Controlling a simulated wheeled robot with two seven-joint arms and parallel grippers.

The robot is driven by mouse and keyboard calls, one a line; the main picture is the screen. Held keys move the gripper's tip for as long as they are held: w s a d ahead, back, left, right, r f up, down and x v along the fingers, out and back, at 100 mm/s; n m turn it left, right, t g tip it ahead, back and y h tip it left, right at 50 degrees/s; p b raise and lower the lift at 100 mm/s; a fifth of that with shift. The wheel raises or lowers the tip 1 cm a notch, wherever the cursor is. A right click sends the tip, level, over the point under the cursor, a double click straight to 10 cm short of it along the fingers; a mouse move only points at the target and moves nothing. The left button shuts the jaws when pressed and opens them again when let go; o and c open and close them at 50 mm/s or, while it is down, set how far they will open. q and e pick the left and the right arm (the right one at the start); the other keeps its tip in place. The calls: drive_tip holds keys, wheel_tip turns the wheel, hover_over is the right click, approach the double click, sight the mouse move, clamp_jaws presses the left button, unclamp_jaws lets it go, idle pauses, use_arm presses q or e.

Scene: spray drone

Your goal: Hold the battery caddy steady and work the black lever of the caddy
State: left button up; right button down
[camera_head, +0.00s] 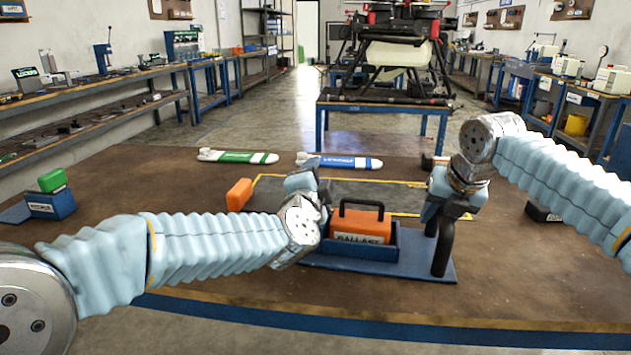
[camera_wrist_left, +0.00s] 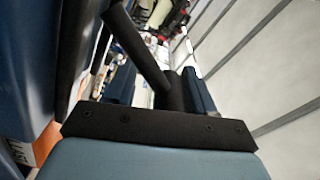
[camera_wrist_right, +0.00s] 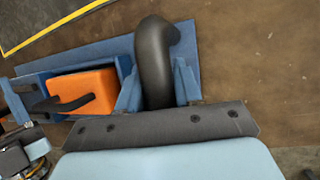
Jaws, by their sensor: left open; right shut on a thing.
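The battery caddy (camera_head: 347,265) is a blue tray on a blue base plate, carrying an orange block (camera_head: 360,225) marked BALLAST with a black handle. Its black lever (camera_head: 443,248) stands at the right end of the base. My right gripper (camera_head: 446,207) is shut on the lever's upper part; in the right wrist view the curved lever (camera_wrist_right: 155,65) lies between the fingers. My left gripper (camera_head: 301,187) is at the caddy's left end, open. In the left wrist view a slanted black bar (camera_wrist_left: 140,48) passes between its fingers; its contact with them cannot be told.
An orange block (camera_head: 239,194) stands left of the caddy. A blue box with a green block (camera_head: 52,181) is at far left. The drone (camera_head: 400,50) stands on a table beyond. The table front is clear.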

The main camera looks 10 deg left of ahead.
use_arm(q)
drive_tip(key=s, duration=1.2)
drive_tip(key=shift+a, duration=0.45)
use_arm(e)
drive_tip(key=c, duration=0.7)
unclamp_jaws()
